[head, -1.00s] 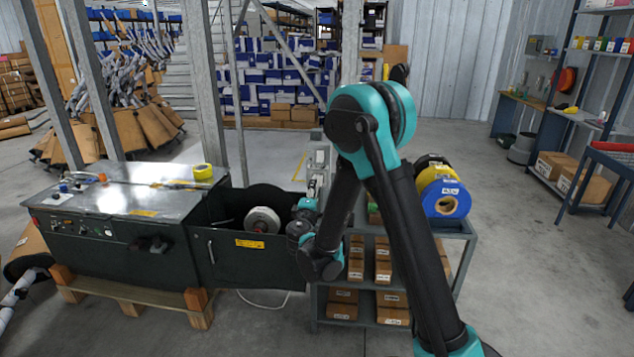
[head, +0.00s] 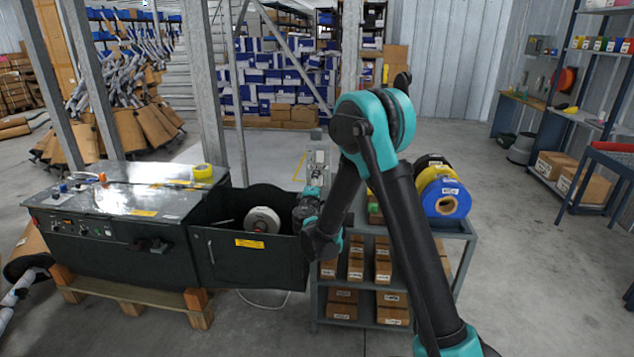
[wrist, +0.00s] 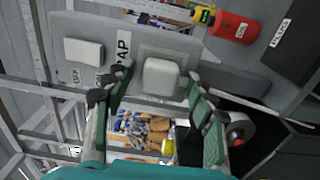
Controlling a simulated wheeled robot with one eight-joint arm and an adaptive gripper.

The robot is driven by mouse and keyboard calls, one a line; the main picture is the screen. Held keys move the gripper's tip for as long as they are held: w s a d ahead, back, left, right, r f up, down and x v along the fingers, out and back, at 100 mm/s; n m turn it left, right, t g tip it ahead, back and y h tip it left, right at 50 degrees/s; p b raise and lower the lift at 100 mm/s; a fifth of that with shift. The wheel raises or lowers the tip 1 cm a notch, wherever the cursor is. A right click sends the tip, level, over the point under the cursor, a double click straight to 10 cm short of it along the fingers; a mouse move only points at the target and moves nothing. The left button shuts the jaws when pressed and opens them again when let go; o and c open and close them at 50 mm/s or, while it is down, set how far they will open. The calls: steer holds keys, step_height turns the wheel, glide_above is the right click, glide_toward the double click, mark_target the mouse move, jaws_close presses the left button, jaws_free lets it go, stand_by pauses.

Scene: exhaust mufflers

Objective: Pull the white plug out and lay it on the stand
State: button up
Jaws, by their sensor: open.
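A white rounded block (wrist: 161,77), which appears to be the white plug, sits on a square plate on a grey upright panel (wrist: 220,78) in the wrist view. My gripper (wrist: 158,84) is open, with one finger on each side of the block. I cannot tell whether the fingers touch it. A label ending in "AP" is beside it. In the head view my gripper (head: 313,188) is small in front of the pale upright panel (head: 319,157). The grey shelf stand (head: 462,236) shows behind my arm; I cannot tell if it is the task's stand.
The dark machine (head: 110,225) with a white reel (head: 262,220) stands left of my gripper. Blue and yellow spools (head: 446,200) are on the stand's right side.

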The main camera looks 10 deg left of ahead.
steer(key=shift+c, duration=0.6)
jaws_close()
stand_by(0.4)
steer(key=shift+s, duration=0.15)
steer(key=shift+s+a, duration=0.15)
steer(key=shift+s, duration=2.7)
